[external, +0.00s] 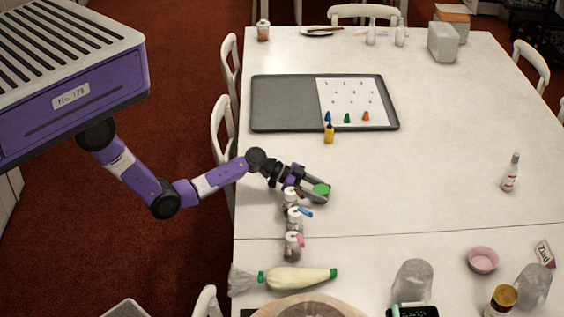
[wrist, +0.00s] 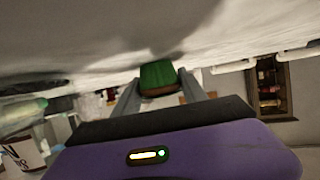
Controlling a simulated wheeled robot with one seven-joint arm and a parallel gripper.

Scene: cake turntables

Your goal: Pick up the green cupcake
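The green cupcake (external: 321,189) is at the tip of my gripper (external: 323,191) in the external view, on the near left part of the white table. In the wrist view the green cupcake (wrist: 158,75) sits between the two grey fingers of my gripper (wrist: 159,82), filling nearly all of the gap. A brownish part shows at its near end. I cannot tell whether the fingers press on it or stand just beside it. I cannot tell whether it touches the table.
A piping bag (external: 300,278) lies nearer the camera. A dark tray (external: 283,103) with a white sheet lies farther back.

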